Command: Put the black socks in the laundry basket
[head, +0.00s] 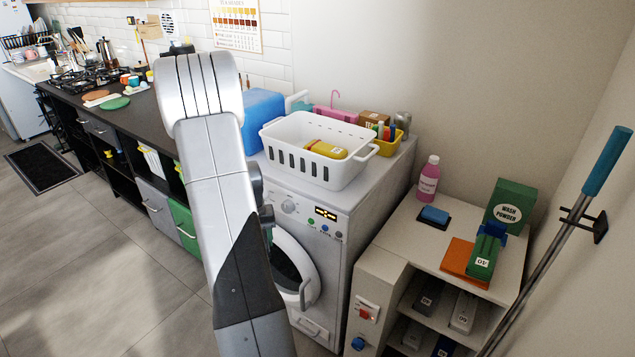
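A white slotted laundry basket (317,150) stands on top of the white washing machine (345,235). A yellow item with a white label (326,149) shows in or through the basket. I cannot make out any black socks. The washing machine's round door (309,270) is partly hidden behind my arm, and its middle looks dark; I cannot tell whether it is open or what is inside. My arm rises through the middle of the view, left of the basket. My gripper does not show.
Behind the basket are a blue container (263,112) and a yellow bin (392,140). At right, a shelf unit (405,235) holds a pink bottle (429,178) and a green wash powder box (511,205). A blue-handled pole (607,160) leans far right.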

